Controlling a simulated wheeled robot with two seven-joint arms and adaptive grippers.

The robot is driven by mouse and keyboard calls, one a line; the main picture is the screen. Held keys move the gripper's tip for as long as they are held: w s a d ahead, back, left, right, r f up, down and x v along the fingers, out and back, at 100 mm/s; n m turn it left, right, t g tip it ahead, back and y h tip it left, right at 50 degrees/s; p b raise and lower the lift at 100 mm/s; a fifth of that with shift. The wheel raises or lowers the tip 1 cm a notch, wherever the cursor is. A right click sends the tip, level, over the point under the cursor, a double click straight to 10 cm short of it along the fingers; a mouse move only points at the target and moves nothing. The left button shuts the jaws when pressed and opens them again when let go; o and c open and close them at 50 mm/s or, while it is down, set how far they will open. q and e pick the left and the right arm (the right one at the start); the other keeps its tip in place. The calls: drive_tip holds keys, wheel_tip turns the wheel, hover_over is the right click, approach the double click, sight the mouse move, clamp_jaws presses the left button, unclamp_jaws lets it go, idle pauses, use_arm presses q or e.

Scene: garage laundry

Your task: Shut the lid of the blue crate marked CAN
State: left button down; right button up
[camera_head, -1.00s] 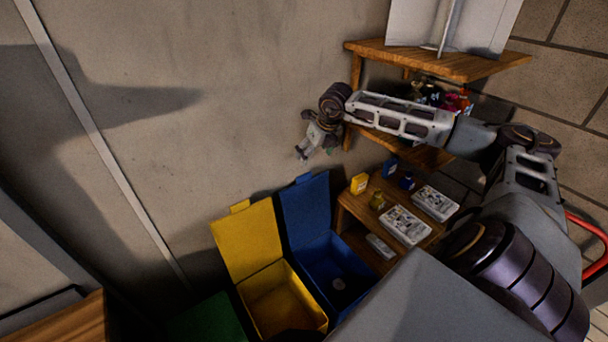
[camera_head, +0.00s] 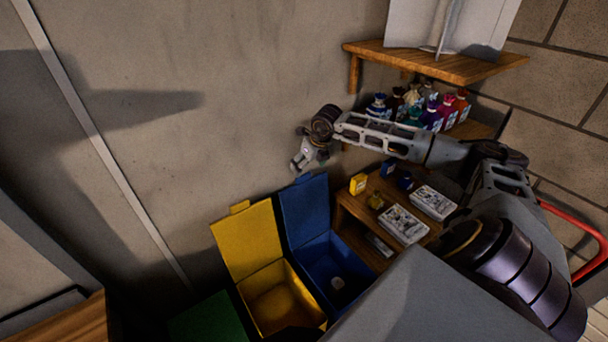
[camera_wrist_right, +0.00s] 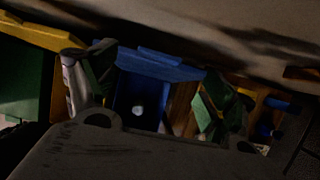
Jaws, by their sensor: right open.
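The blue crate (camera_head: 352,262) stands on the floor by the wall, with its lid (camera_head: 305,212) open and upright at the back. No CAN marking is legible. In the wrist view the blue lid's edge (camera_wrist_right: 160,66) and the crate's inside, with the white item (camera_wrist_right: 137,111), show between my fingers. My right gripper (camera_head: 300,163) is open and empty, pointing down near the wall, just above the lid's top edge in the picture; I see no clear contact. My left gripper is not in view.
An open yellow crate (camera_head: 248,290) stands left of the blue one, then a green one (camera_head: 208,320). To the right, a low wooden shelf (camera_head: 352,212) holds boxes and small containers. Above, a wall shelf (camera_head: 440,62) and several bottles (camera_head: 436,112) sit near my arm.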

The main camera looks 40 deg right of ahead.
sight(304, 176)
drive_tip(key=shift+p+x, duration=0.65)
drive_tip(key=shift+x, duration=3)
drive_tip(key=c, duration=1.5)
drive_tip(key=shift+o, duration=0.2)
